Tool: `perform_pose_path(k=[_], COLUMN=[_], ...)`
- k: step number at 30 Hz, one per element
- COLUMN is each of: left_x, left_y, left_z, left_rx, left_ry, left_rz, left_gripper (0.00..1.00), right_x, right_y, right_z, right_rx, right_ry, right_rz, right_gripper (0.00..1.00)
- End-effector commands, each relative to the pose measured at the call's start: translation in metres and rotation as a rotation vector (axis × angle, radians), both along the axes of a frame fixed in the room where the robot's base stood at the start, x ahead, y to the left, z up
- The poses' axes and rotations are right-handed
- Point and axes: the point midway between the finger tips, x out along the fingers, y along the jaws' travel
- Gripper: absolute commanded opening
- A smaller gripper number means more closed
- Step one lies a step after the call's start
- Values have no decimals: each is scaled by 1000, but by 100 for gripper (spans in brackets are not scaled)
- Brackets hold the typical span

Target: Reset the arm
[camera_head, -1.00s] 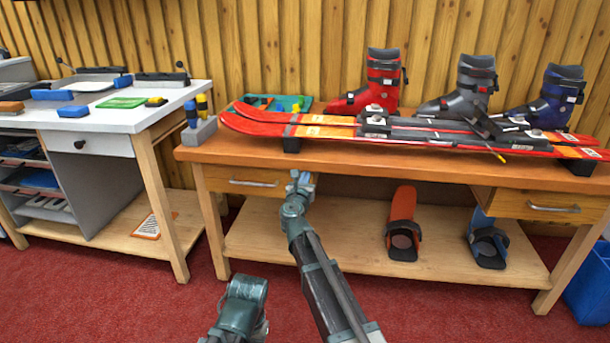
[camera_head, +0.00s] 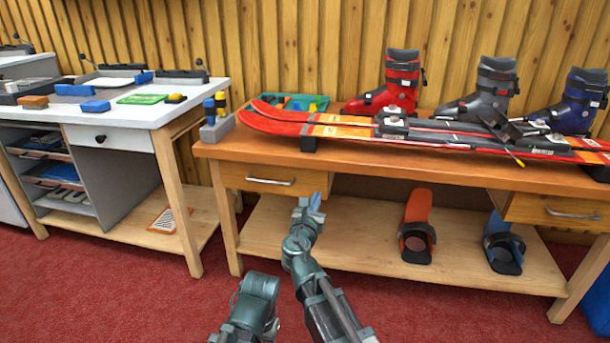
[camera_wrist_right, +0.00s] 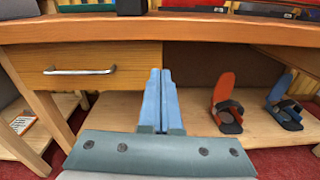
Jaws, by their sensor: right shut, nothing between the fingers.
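My right gripper (camera_head: 312,203) is in front of the wooden bench, below the bench top's front edge and near the left drawer. In the right wrist view its two blue fingers (camera_wrist_right: 160,98) are together with nothing between them. My right arm reaches up from the bottom of the head view. Another of my arm links shows at the bottom, left of it, but no left gripper can be seen.
The wooden bench (camera_head: 400,166) bears red skis (camera_head: 340,131) and three ski boots, one of them red (camera_head: 392,88). A drawer handle (camera_head: 270,182) sticks out near the gripper. An orange binding plate (camera_head: 417,225) and a blue one (camera_head: 503,243) stand on the lower shelf. A white-topped bench (camera_head: 115,115) stands left.

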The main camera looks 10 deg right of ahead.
Motion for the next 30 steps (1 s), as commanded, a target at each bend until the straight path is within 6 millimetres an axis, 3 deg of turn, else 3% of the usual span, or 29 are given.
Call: perform_pose_path(k=[4, 8, 12, 15, 20, 25, 30], left_x=[0, 0, 0, 0, 0, 0, 0], left_y=[0, 0, 0, 0, 1, 1, 1], left_z=[17, 34, 48, 56, 66, 76, 114], left_rx=[0, 1, 2, 2, 2, 3, 2], left_ry=[0, 1, 1, 1, 1, 1, 2], left_rz=[-2, -4, -6, -7, -8, -9, -8], left_gripper=[0, 0, 0, 0, 0, 0, 0], right_x=[-32, -82, -145, -188, -247, -305, -302], right_y=[-24, -37, -27, -10, 20, 52, 53], right_z=[-16, -57, -101, -122, -138, -137, -99], right_rx=[407, 916, 1357, 1555, 1729, 1784, 1787], right_ry=[-10, -16, -18, -17, -15, -14, -19], right_rz=[-163, -442, -808, -1058, -1420, -1782, -1783], right_gripper=[0, 0, 0, 0, 0, 0, 0])
